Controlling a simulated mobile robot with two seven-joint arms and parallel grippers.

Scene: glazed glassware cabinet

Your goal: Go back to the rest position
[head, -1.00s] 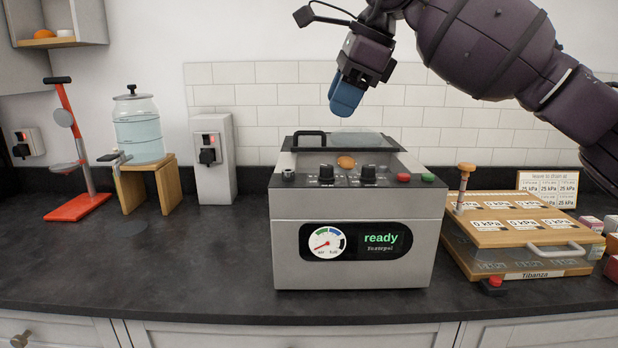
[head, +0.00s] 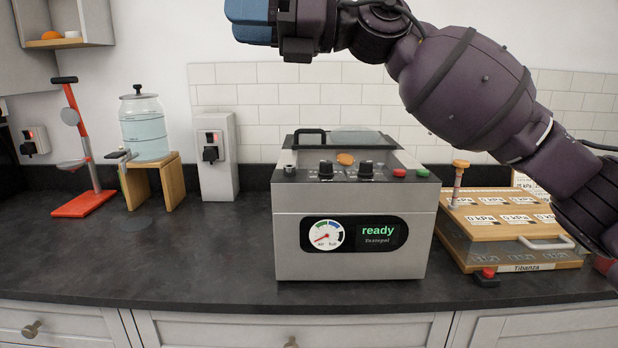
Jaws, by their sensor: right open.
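My right gripper (head: 248,22) is at the top of the head view, with blue fingertips pointing left. It is open and holds nothing that I can see; the upper part of the fingers is cut by the frame edge. My right arm comes in from the right and passes above the counter. The gripper is well above the grey machine (head: 350,238), clear of it. My left gripper is not in view.
The grey machine shows "ready" and has a dark-framed lid (head: 352,140). A wooden-topped box (head: 505,212) stands right, under my right arm. A glass water jar (head: 143,130) on a wooden stand and a red-based stand (head: 84,203) are left.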

